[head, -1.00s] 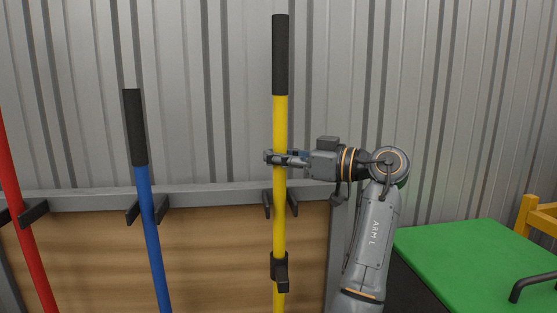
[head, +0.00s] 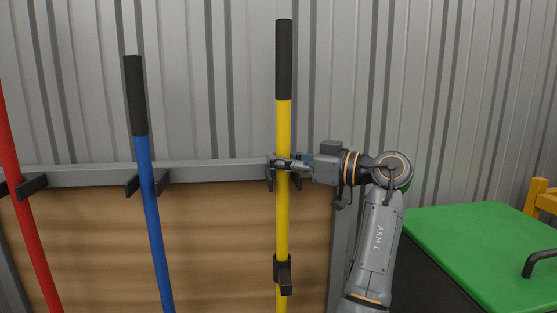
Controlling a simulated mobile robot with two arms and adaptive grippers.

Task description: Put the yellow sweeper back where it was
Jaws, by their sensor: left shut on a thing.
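The yellow sweeper (head: 283,215) shows as an upright yellow pole with a black grip at its top. A black collar with a hook-like part (head: 283,274) sits lower on the pole. The sweeper's lower end is below the picture. My left gripper (head: 283,163) is shut on the yellow pole below the black grip, with its arm on the right side of the picture. The pole stands in front of a grey rail (head: 215,173), at a pair of dark prongs partly hidden by the gripper. I cannot tell whether the pole sits between them. My right gripper is not in view.
A blue pole (head: 153,220) and a red pole (head: 30,240) lean at their own prongs on the rail, to the left. Wooden boarding (head: 230,240) is below the rail, corrugated metal wall behind. A green lid (head: 470,245) with a dark handle is at lower right.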

